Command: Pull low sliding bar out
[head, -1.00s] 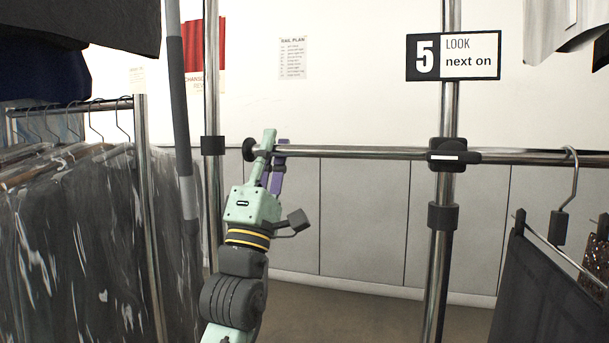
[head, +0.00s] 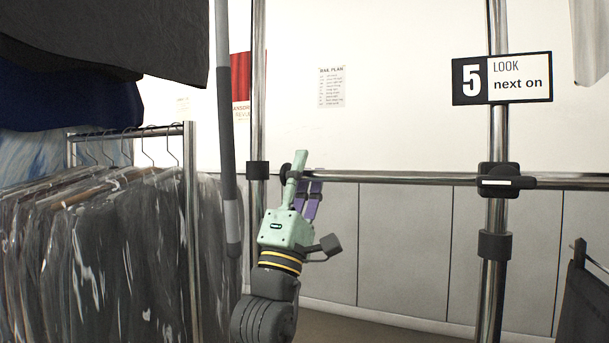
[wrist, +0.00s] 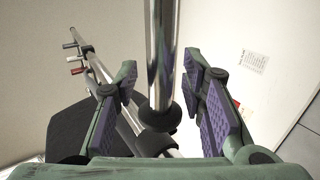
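The low sliding bar (head: 400,177) is a chrome tube running level from a black clamp (head: 497,181) on the right upright to a dark end knob at its left end. My gripper (head: 303,172) is at that left end, with its fingers on either side of the bar. In the wrist view the bar (wrist: 162,50) runs between the two purple-padded fingers, with its black end knob (wrist: 160,117) nearer the palm. The fingers are open, and a gap shows between each pad and the bar.
Chrome uprights stand at left (head: 258,110) and right (head: 497,140). A rail of plastic-covered garments (head: 110,250) fills the left, and dark clothes hang above it. A dark garment (head: 585,300) hangs at lower right. A "5 LOOK next on" sign (head: 502,78) is on the right upright.

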